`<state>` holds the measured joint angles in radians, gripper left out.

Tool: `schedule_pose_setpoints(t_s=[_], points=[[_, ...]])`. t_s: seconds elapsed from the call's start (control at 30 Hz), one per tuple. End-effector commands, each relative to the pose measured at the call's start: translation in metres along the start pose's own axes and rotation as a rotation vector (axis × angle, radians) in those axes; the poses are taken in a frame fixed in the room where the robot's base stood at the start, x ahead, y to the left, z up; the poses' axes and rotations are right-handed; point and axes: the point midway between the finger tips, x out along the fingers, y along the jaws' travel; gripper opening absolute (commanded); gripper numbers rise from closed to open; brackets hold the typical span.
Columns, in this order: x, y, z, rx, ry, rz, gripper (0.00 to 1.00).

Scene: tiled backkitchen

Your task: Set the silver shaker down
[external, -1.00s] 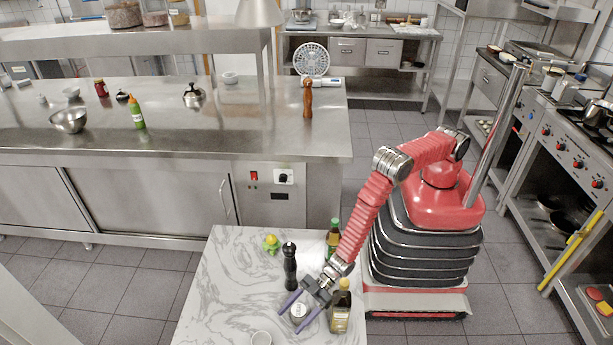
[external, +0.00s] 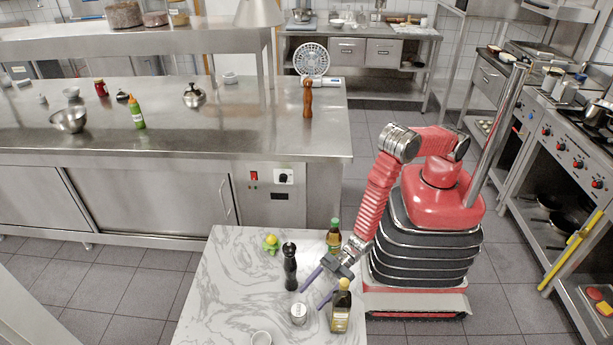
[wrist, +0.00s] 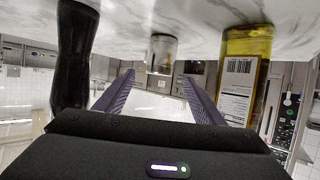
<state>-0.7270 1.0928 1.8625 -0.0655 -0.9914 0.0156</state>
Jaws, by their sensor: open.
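The silver shaker (external: 298,314) stands upright on the marble-topped table (external: 220,290), near the front. My gripper (external: 315,289) is open and empty, above and behind the shaker, apart from it. In the wrist view, which is upside down, the shaker (wrist: 161,52) shows beyond the fingers, roughly in line with the gap between them. The fingers (wrist: 155,95) are spread with nothing between them.
A black pepper mill (external: 290,267) stands left of my gripper. An oil bottle (external: 341,308) stands right of the shaker, and a green-capped bottle (external: 333,238) behind. The table's left part is clear.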

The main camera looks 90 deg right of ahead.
Motion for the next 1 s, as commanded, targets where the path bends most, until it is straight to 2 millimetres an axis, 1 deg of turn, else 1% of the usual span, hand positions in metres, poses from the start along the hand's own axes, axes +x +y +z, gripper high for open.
schedule_pose_setpoints(t_s=[0.13,0.83,0.93,1.0], points=[[-0.003,0.000,0.000,0.000,0.000,0.000,0.63],[-0.002,0.000,-0.001,0.000,0.001,0.000,0.63],[-0.002,0.002,-0.007,-0.007,0.008,0.001,0.63],[-0.002,0.004,-0.019,-0.020,0.021,0.002,0.63]])
